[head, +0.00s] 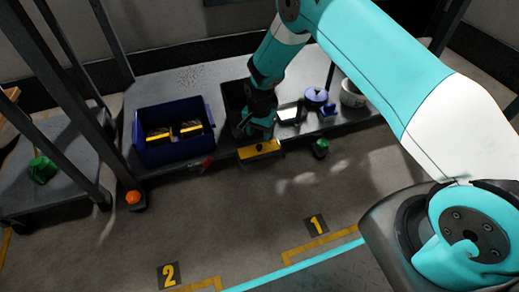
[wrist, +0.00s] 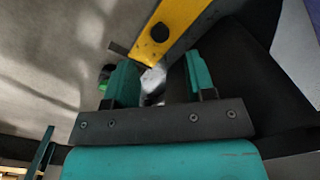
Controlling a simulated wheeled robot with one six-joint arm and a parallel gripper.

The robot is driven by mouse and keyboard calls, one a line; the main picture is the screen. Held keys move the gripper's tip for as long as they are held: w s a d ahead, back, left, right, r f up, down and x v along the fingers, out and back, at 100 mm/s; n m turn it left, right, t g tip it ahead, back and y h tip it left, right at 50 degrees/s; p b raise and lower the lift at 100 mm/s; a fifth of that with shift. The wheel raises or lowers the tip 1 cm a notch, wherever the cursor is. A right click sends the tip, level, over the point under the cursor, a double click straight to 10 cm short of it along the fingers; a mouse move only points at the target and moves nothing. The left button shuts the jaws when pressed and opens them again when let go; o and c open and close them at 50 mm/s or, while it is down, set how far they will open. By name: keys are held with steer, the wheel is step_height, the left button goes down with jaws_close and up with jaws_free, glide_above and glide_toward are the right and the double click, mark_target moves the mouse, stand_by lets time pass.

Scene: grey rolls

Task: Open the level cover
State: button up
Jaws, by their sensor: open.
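A yellow bar with a black round spot (head: 259,150), likely the level cover, sits at the front edge of the low grey bench. In the wrist view the yellow bar (wrist: 177,28) runs diagonally just beyond my fingertips, with its dark round spot facing me. My gripper (head: 258,128) is over the bench edge, just behind the bar. In the wrist view my gripper (wrist: 163,76) has its two teal fingers apart. A small pale grey piece (wrist: 152,82) shows between them; I cannot tell whether either finger touches it. My gripper and arm hide part of the bench behind.
A blue crate (head: 141,152) with black-and-yellow items stands left on the bench (head: 190,82). A dark bin (head: 233,94) is beside my gripper. A blue-lidded pot (head: 316,95) and a pale pot (head: 352,93) stand right. A green-topped object (head: 321,147) is near the front edge.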

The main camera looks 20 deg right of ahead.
mark_target(259, 146)
step_height(259, 146, down, 6)
steer(key=b, duration=0.2)
steer(key=shift+f+b, duration=0.15)
steer(key=shift+b, duration=0.15)
steer(key=shift+c, duration=0.4)
